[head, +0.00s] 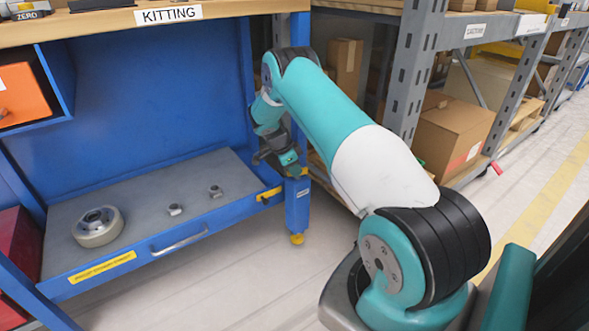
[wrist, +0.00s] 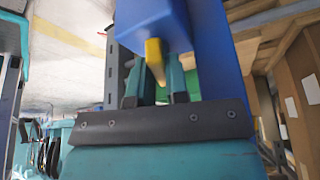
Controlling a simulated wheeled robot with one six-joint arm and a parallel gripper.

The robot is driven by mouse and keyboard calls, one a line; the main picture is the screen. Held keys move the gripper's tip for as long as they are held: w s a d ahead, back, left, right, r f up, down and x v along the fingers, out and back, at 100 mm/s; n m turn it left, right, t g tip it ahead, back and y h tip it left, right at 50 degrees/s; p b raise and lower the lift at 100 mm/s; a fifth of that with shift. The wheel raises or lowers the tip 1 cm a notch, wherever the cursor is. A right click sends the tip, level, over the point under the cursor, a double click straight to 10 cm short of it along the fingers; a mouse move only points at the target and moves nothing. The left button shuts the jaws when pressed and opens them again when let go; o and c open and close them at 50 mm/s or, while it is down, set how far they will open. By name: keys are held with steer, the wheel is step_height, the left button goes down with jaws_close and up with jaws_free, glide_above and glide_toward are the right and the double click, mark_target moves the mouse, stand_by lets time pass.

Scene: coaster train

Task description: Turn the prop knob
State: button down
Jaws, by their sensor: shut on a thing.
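The prop knob (wrist: 154,60) is a yellow, tapered piece against a blue block in the wrist view. It sits between the two fingers of my gripper (wrist: 155,88), which is shut on it. In the head view my gripper (head: 290,165) is at the right front leg of the blue kitting bench, just above the drawer's right end. There the knob is mostly hidden by the gripper.
The bench drawer (head: 150,205) stands open, holding a round metal part (head: 98,226) and two small metal pieces, one a nut (head: 175,209). A grey rack (head: 410,75) with cardboard boxes (head: 450,135) stands close behind my arm. Floor in front is clear.

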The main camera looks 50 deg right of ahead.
stand_by(0.4)
steer(key=c, duration=1.1)
jaws_free()
steer(key=p+v, duration=0.5)
steer(key=v, duration=1.2)
steer(key=shift+r+p, duration=0.25)
steer(key=shift+p, duration=0.1)
